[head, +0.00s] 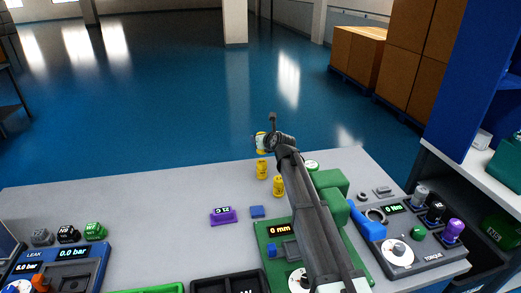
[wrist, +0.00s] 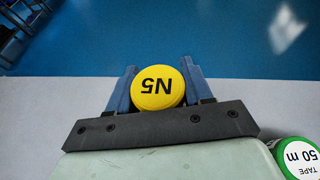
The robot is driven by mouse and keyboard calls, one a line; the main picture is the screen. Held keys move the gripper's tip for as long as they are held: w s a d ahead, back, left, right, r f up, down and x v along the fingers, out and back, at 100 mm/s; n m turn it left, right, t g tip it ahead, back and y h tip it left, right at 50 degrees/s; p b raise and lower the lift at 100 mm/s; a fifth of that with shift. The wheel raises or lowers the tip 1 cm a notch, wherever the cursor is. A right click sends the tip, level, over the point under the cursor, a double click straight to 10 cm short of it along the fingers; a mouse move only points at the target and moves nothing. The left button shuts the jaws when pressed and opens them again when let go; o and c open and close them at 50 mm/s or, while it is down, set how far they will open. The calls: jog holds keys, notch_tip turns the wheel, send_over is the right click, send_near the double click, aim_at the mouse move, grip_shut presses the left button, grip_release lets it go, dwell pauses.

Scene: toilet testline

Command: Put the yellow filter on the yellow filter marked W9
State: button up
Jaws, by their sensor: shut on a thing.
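My gripper (wrist: 157,78) is shut on a yellow filter (wrist: 156,90). In the wrist view the filter's round top reads N5, upside down, between the two blue fingers. In the head view my gripper (head: 263,141) is above the far edge of the bench, with a bit of yellow at its tip. Two yellow filters stand on the bench just in front of it, one farther back (head: 262,169) and one nearer (head: 278,187). Their marks are too small to read, so I cannot tell which is W9. Both are apart from my gripper.
A green and white tape roll marked 50 m (wrist: 299,158) is right of my gripper. A purple display block (head: 222,216) and a blue block (head: 257,211) lie left of the nearer filter. A torque tester (head: 425,250) is at right. The bench's back left is clear.

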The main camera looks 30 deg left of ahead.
jog(key=shift+f, duration=2.25)
jog(key=shift+f, duration=0.15)
jog(key=o, duration=1.1)
jog(key=shift+r, duration=0.2)
jog(key=v, duration=1.2)
jog(key=shift+f, duration=0.1)
